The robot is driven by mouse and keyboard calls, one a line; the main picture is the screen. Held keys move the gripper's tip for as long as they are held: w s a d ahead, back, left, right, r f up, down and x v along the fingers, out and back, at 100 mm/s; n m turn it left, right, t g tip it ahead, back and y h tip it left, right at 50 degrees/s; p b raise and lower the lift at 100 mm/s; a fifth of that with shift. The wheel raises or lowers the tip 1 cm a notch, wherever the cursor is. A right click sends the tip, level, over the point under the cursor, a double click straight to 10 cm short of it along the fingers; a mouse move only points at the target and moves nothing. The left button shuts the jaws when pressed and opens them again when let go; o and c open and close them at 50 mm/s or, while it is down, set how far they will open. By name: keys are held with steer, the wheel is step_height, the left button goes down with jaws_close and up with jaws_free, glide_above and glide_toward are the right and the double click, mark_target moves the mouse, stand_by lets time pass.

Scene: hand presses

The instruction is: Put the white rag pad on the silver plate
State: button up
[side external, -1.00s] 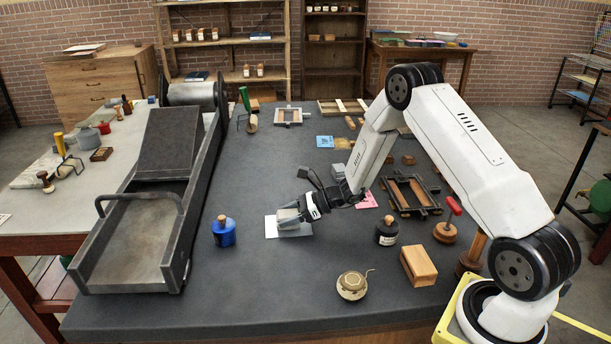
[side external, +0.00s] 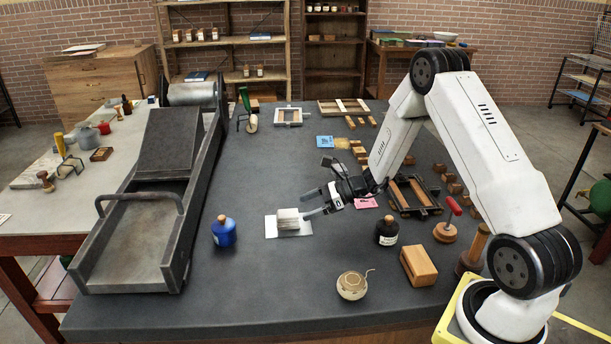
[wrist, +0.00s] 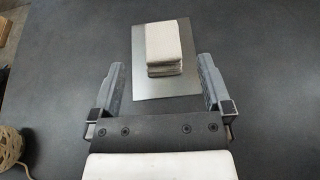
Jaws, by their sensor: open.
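The white rag pad (side external: 288,219), a small stack of folded cloth, rests on the silver plate (side external: 272,229), a thin flat sheet on the dark bench. In the wrist view the pad (wrist: 163,42) lies within the plate's edges, with the plate (wrist: 190,88) showing around it. My gripper (side external: 310,202) is open and empty, to the right of the pad. In the wrist view my gripper's (wrist: 162,75) two fingers stand apart, with the pad ahead of them and touching neither.
A blue bottle (side external: 224,232) stands left of the plate, and a dark bottle (side external: 387,232) stands to the right. A twine ball (side external: 352,285) and a wooden block (side external: 418,266) lie nearer the front. The press bed (side external: 130,240) is at left. Bench around the plate is clear.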

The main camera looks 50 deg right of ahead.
steer(key=shift+v, duration=2.9)
steer(key=s+a+n+g, duration=0.1)
steer(key=a, duration=0.1)
steer(key=s+a+n+g, duration=0.1)
steer(key=a+n, duration=0.1)
steer(key=s+a+n+g, duration=0.1)
steer(key=a, duration=0.1)
steer(key=shift+r+g, duration=0.15)
steer(key=shift+g, duration=0.25)
steer(key=s+a+n+g, duration=0.1)
steer(key=n, duration=0.1)
steer(key=s+a+n+g+h, duration=0.1)
steer(key=s+a+n, duration=0.1)
steer(key=s+a+n+g+h, duration=0.1)
steer(key=n, duration=0.1)
steer(key=shift+s+a+r+g, duration=0.25)
steer(key=shift+s+a+g, duration=0.05)
steer(key=shift+s+g, duration=0.1)
steer(key=s+a+r+n+h, duration=0.1)
steer(key=s+n+h, duration=0.1)
steer(key=n, duration=0.3)
steer(key=s+a+r+n+h, duration=0.1)
steer(key=s+n+h, duration=0.1)
steer(key=n, duration=0.4)
steer(key=s+a+r+n+h, duration=0.2)
steer(key=s+n+h, duration=0.1)
steer(key=n, duration=0.3)
steer(key=shift+t, duration=0.4)
